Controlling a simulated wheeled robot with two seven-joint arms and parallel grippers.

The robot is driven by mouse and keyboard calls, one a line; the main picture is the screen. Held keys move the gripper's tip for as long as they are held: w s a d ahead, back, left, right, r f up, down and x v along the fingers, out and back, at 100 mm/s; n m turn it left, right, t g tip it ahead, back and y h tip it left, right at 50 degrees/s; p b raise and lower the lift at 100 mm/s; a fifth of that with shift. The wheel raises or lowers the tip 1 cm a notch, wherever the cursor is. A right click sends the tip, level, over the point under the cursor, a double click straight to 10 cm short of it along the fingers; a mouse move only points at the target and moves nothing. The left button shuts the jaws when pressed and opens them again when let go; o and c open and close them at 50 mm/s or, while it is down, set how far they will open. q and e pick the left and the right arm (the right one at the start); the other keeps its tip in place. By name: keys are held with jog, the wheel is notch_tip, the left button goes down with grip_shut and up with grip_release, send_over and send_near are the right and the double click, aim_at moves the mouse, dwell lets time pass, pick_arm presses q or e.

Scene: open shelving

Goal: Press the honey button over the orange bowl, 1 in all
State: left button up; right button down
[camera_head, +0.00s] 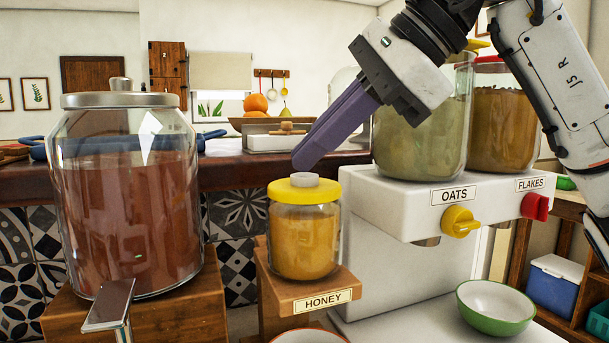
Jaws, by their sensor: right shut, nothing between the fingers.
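The honey jar (304,243) has a yellow lid and a pale round button (304,180) on top. It stands on a wooden shelf labelled HONEY (322,300). Below it, at the bottom edge, only the rim of a bowl (308,333) shows, with an orange tint; the rest is cut off. My right gripper (307,160) comes in from the upper right, its purple fingers shut and empty, pointing down to the left. Its tips are right at the top of the button; I cannot tell whether they touch it. My left gripper is not in view.
A large glass jar (125,200) with a metal lever (110,305) stands at left. At right, a white dispenser (390,195) carries the OATS and FLAKES jars, with yellow and red knobs. A green bowl (497,322) sits under it. A dark counter (240,171) runs behind.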

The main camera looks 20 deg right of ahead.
aim_at(315, 176)
jog(key=shift+f+b, duration=0.3)
jog(key=shift+f, duration=0.25)
jog(key=shift+r, duration=0.1)
dwell(0.4)
jog(key=shift+r+p, duration=1)
jog(key=shift+p, duration=0.15)
notch_tip(315, 176, up, 5)
jog(key=p, duration=0.5)
jog(key=shift+r, duration=0.1)
